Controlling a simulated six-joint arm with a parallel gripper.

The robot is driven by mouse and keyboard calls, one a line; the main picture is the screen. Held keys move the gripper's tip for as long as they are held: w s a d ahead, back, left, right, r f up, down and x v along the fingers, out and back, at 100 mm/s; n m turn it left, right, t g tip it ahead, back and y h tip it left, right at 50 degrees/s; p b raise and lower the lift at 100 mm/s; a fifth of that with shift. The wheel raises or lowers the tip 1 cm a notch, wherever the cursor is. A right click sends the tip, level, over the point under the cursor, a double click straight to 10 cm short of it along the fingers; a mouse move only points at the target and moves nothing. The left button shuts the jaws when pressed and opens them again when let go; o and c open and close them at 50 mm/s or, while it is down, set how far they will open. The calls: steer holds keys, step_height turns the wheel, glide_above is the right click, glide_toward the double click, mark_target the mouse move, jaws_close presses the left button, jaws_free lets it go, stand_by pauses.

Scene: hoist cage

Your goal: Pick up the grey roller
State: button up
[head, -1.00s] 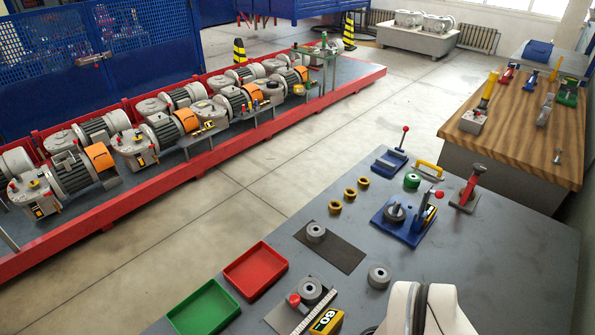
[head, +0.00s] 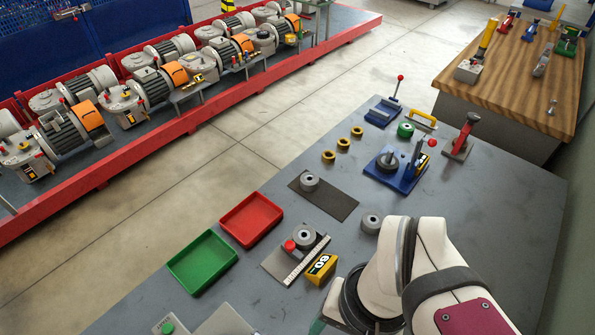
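Several grey rollers show in the head view. One grey roller (head: 371,223) stands directly on the grey table, just left of and behind my arm. Another grey roller (head: 310,181) sits on a dark mat (head: 338,205). A further grey roller (head: 306,236) is on a plate with a ruler strip and a red knob. A grey round part (head: 388,160) also sits in the blue clamp fixture (head: 411,182). My arm's white links rise at the bottom right. My gripper's fingers are not visible; they are hidden or below the frame.
A red tray (head: 251,219) and a green tray (head: 202,262) lie at the table's left edge. A yellow and black block marked 60 (head: 320,268) is close to my arm. Brass rings (head: 343,144), a green ring (head: 405,130) and a red-handled tool (head: 462,137) stand farther back.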

mark_target(300, 237)
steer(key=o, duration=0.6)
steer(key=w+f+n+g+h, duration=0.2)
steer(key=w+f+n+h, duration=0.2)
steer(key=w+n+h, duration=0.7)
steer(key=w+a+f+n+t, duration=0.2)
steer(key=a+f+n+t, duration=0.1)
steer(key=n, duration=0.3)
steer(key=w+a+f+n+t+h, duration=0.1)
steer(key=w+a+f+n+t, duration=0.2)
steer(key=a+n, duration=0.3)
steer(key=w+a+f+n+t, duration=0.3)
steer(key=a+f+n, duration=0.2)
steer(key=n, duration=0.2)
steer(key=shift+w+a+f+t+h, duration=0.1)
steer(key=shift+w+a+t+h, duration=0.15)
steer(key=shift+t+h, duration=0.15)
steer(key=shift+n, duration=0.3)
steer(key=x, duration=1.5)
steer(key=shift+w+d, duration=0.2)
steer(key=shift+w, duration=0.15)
